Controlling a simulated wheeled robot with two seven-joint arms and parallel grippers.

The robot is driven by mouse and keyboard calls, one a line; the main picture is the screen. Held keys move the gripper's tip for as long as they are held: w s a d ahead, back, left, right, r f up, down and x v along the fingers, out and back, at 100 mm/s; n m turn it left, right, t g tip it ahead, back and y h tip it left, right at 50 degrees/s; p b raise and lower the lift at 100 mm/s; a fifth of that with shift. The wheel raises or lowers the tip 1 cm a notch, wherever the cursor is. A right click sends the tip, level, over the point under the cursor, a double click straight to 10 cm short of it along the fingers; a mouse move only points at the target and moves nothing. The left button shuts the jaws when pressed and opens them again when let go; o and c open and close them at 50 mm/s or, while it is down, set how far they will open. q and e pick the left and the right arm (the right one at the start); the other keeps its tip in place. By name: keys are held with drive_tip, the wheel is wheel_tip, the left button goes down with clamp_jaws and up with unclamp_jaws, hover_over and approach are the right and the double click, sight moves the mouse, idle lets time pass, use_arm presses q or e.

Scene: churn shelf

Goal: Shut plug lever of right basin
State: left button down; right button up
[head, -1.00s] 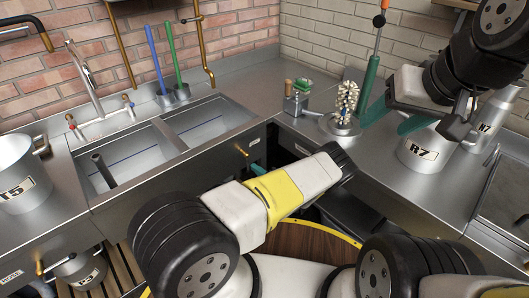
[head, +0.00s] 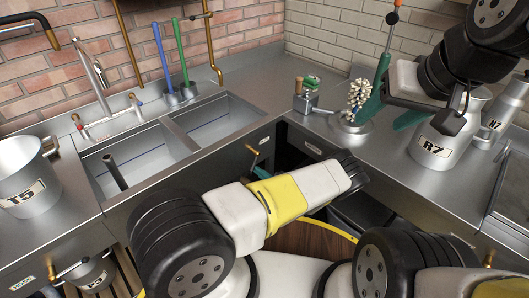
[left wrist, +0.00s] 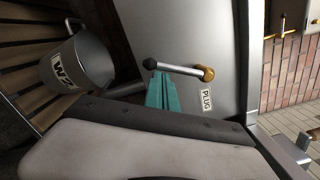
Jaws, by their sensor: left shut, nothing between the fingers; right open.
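The right basin (head: 215,122) is empty, beside the left basin (head: 145,165) with an upright dark pipe in it. On the front panel below the right basin is the plug lever (head: 253,157). In the left wrist view the lever (left wrist: 180,68) has a brass pivot, a steel rod and a black knob, beside a PLUG label (left wrist: 207,100). My left gripper (head: 262,171) is shut and empty close to the lever. Its teal fingertips (left wrist: 160,90) overlap the rod near the knob; contact cannot be told. My right gripper (head: 394,112) is open over the right counter, partly hidden by its arm.
Pot T5 (head: 27,180) stands at the left. A bucket (left wrist: 78,62) shows near the lever in the left wrist view.

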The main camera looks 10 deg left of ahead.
use_arm(q)
drive_tip(key=s+a+r+m, duration=0.3)
drive_tip(key=s+r+m, duration=0.1)
drive_tip(key=m, duration=0.7)
drive_tip(key=shift+s+a+r+m+t, duration=0.15)
drive_tip(key=shift+r+m+t, duration=0.2)
drive_tip(key=shift+r, duration=0.4)
drive_tip(key=s+d+f, duration=0.4)
drive_tip(key=s+d, duration=0.2)
drive_tip(key=d, duration=0.2)
drive_tip(key=shift+s+d+f, duration=0.25)
drive_tip(key=shift+s+f, duration=0.1)
idle(0.4)
